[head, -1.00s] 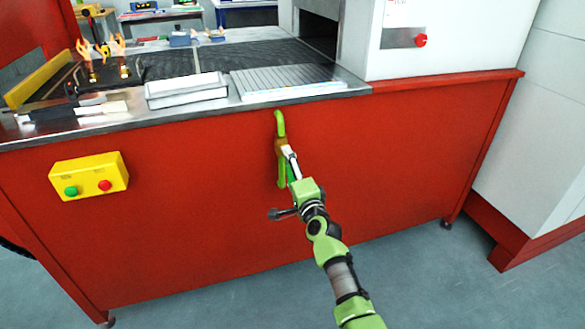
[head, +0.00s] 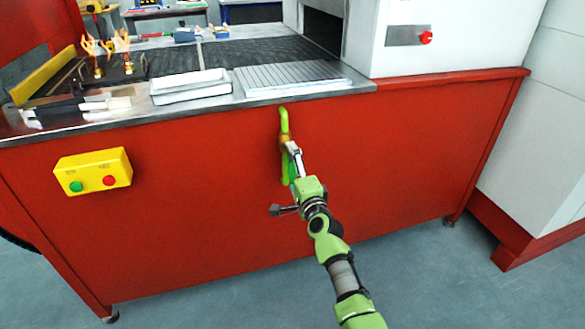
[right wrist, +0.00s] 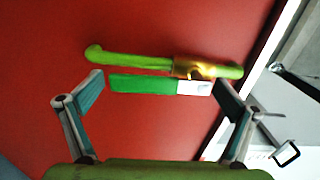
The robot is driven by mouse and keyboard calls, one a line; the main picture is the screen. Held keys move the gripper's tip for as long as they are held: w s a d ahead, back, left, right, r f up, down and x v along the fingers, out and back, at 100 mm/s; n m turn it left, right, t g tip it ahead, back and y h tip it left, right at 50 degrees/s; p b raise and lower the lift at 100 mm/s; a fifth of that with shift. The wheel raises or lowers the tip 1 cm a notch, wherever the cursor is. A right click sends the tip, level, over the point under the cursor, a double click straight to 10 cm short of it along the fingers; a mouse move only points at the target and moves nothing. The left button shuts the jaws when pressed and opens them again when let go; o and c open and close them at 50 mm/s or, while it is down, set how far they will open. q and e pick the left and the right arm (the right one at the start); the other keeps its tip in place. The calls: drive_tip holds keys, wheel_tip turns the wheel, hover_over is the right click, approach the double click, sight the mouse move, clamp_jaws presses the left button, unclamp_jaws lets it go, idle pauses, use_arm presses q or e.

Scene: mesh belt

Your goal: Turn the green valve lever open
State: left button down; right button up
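The valve has a green pipe (head: 284,122) running down the red front panel, with a brass body (right wrist: 193,67) on it. In the right wrist view the lever (right wrist: 142,85) has a green handle and a pale metal end near the brass body. It lies alongside the pipe (right wrist: 125,58), roughly parallel to it. My right gripper (right wrist: 160,83) is open, with one finger off each end of the lever; I see no clear contact. In the head view my right gripper (head: 293,165) is in front of the valve and partly hides the lever. My left gripper is not in view.
A yellow box (head: 93,172) with green and red buttons sits on the red panel (head: 210,200) to the left. The metal counter edge (head: 220,104) is above the valve, with white trays (head: 190,86) on it. The floor in front is clear.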

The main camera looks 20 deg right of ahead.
drive_tip(key=s, duration=1.2)
drive_tip(key=shift+d, duration=0.2)
